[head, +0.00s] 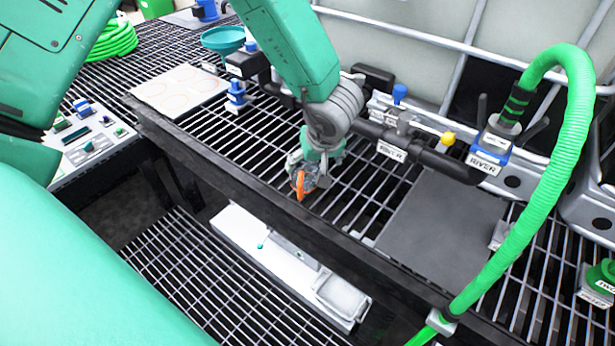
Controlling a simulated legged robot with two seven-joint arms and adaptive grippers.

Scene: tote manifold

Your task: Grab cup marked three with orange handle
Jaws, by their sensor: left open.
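My left gripper (310,178) reaches down over the black grated bench from the top of the head view. It is open. A small cup with an orange handle (300,185) is at its fingers, close to the bench's front edge. The cup's body is mostly hidden by the fingers, and I cannot read a mark on it. I cannot tell whether the fingers touch it. My right gripper is not in view.
A green hose (555,180) arches at right. A pale board with circles (180,90) and a blue-white fitting (236,96) lie left. A flat grey plate (440,225) covers grating right of the cup.

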